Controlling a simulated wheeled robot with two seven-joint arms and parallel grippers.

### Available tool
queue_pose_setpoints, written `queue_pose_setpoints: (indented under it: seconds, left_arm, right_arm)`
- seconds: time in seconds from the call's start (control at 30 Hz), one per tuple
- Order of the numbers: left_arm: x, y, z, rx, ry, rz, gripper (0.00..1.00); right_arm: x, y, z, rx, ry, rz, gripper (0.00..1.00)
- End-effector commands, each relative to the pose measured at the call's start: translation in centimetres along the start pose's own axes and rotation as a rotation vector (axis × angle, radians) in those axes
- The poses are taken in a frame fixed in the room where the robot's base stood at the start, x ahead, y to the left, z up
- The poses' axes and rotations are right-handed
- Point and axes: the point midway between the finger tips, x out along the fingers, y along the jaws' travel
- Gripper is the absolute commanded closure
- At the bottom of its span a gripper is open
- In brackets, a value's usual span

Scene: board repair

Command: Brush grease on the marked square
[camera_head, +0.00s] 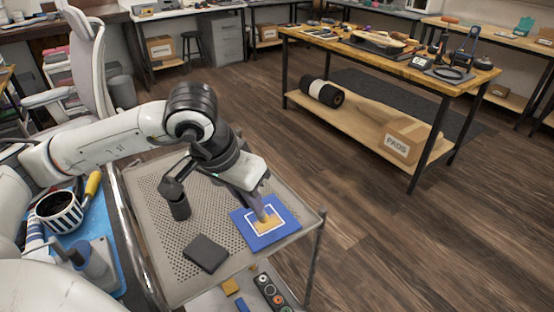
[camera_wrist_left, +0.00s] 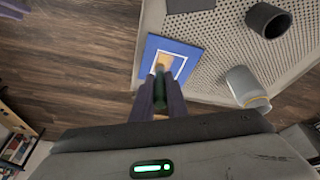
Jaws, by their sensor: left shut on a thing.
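A blue board (camera_head: 285,232) with a white outlined square (camera_head: 280,228) lies on the perforated metal cart top (camera_head: 170,260). The board also shows in the wrist view (camera_wrist_left: 150,52). My left gripper (camera_head: 258,207) is over the board, pointing down at the square. It is shut on a slim tool with a green handle (camera_wrist_left: 159,90), seen between the fingers in the wrist view; this looks like the brush. A tan-yellow patch (camera_head: 266,224) shows inside the square at the tool's lower end. I cannot tell whether it is bristles or grease. My right gripper is not in view.
A dark cylinder (camera_head: 180,208) and a dark flat block (camera_head: 205,253) stand on the cart near the board. A striped cup (camera_head: 60,211) and a yellow-handled tool (camera_head: 92,186) lie on a blue surface at left. A wooden workbench (camera_head: 400,70) stands behind; the floor between is clear.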

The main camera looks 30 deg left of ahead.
Motion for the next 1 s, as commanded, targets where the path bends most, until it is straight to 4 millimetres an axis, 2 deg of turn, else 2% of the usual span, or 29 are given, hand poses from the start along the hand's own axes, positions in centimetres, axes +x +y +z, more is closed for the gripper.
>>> queue_pose_setpoints:
  seconds: [0.1,0.5,1.0]
  left_arm:
    - [-1.4,-0.1,-0.4,-0.004,0.002,-0.001,1.00]
    - [-4.6,-0.5,-1.2,-0.015,0.002,-0.006,1.00]
    - [-4.7,-0.5,-1.2,-0.017,0.002,-0.006,1.00]
  right_arm:
    - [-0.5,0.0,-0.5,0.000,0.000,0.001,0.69]
    - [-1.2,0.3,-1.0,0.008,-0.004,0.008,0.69]
    - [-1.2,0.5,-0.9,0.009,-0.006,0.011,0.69]
